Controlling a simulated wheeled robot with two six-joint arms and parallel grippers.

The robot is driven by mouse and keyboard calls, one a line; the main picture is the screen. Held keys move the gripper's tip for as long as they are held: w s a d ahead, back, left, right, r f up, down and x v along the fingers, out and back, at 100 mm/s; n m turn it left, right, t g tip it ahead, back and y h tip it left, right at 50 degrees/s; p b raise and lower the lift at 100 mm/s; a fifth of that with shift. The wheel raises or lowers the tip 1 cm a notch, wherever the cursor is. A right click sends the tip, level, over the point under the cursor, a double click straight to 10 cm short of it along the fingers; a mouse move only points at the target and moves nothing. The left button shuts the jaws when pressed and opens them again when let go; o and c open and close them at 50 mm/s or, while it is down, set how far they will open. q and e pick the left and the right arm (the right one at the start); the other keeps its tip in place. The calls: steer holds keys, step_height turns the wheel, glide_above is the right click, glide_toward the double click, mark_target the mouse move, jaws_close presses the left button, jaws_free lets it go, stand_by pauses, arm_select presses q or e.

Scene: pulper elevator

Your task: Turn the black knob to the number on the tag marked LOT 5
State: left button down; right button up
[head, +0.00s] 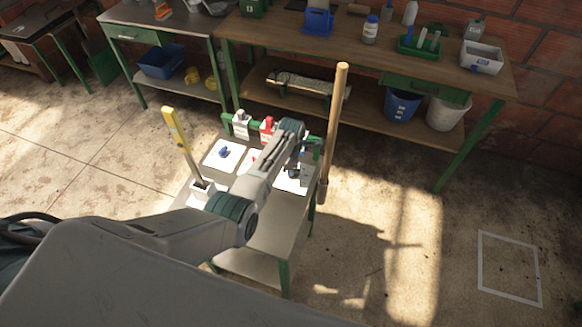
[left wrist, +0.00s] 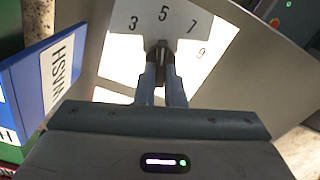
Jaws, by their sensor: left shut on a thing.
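The black knob (left wrist: 162,52) sits on a white dial plate (left wrist: 122,35) printed with the numbers 3, 5, 7 and 9. My left gripper (left wrist: 161,72) is shut on it, one finger on each side. The knob's far end shows below the 5; its exact setting is hard to tell. In the head view my left gripper (head: 294,167) is at the right-hand dial, and my arm hides part of that dial. My right gripper is out of view.
A blue knob (head: 223,152) is on the left dial of the small metal stand (head: 282,225). A yellow-handled tool (head: 175,130) stands at the left. A long wooden pole (head: 334,130) rises beside the stand's right edge.

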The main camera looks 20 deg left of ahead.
arm_select(q)
steer(key=shift+a+r, duration=0.1)
stand_by(0.4)
steer(key=c, duration=1.5)
jaws_free()
step_height(320, 180, up, 11)
steer(key=shift+f+b, duration=0.15)
steer(key=shift+b, duration=0.65)
